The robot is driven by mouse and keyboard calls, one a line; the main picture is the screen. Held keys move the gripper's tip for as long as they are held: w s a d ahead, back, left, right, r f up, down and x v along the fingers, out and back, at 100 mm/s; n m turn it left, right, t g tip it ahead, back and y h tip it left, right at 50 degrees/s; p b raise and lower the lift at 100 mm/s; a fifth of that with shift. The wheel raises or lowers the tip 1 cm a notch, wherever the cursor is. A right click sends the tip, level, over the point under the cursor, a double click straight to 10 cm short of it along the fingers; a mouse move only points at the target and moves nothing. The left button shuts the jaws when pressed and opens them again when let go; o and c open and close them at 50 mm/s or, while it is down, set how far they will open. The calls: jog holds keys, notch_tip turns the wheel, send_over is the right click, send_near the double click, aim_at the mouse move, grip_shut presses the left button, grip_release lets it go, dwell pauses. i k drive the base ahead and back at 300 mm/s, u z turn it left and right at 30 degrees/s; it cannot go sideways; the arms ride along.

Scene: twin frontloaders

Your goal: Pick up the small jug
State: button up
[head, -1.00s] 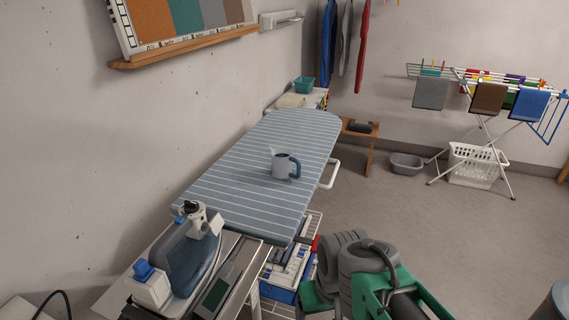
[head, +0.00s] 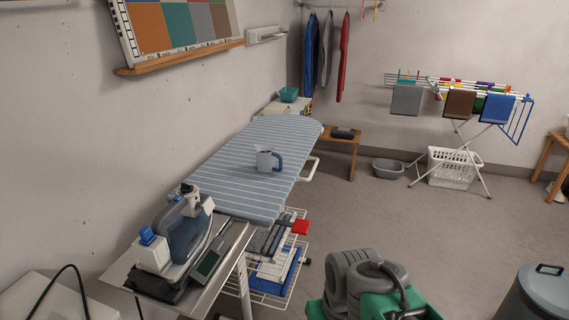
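The small jug (head: 266,162) stands upright on the blue and white striped ironing board (head: 240,190), near the middle of its length and toward its right edge. It is pale with a blue-grey handle on its right side and a pointed lip at its upper left. Nothing touches it or covers it. My gripper is not in view, so its state is not shown.
A steam iron (head: 180,235) sits on the board's near end. A wire rack (head: 268,270) with items is below the board. A drying rack (head: 455,95), white basket (head: 453,168) and grey tub (head: 388,168) stand far right. A lidded bin (head: 545,295) is near right. Open floor (head: 400,220) lies between.

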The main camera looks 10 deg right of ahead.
aim_at(266, 154)
jog(key=z, duration=1.6)
jog(key=i, duration=1.7)
jog(key=u, duration=3.8)
